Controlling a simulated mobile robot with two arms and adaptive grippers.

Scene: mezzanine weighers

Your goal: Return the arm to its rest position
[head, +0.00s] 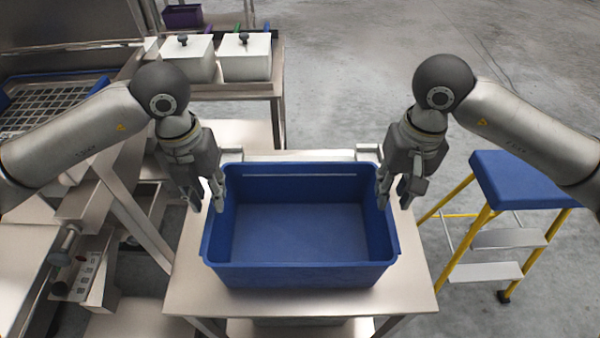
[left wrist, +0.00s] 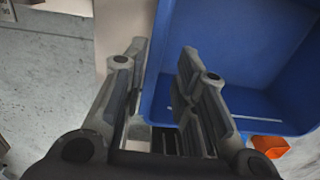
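A blue bin (head: 300,277) stands upright and empty on a pale table (head: 190,290) in the head view. My left gripper (head: 207,203) is at the bin's left wall with its fingers apart. In the left wrist view, the left gripper (left wrist: 162,54) has spread fingers, with the blue bin's (left wrist: 240,60) edge between them and nothing visibly clamped. My right gripper (head: 394,200) is at the bin's right wall, its fingers also apart. Whether any finger touches a wall is unclear.
White lidded containers (head: 245,58) stand on a bench at the back left. A blue-topped step stool (head: 520,180) with yellow legs stands right of the table. A metal frame (head: 120,210) is close on the left. Open floor (head: 370,60) lies behind. An orange object (left wrist: 270,146) shows in the wrist view.

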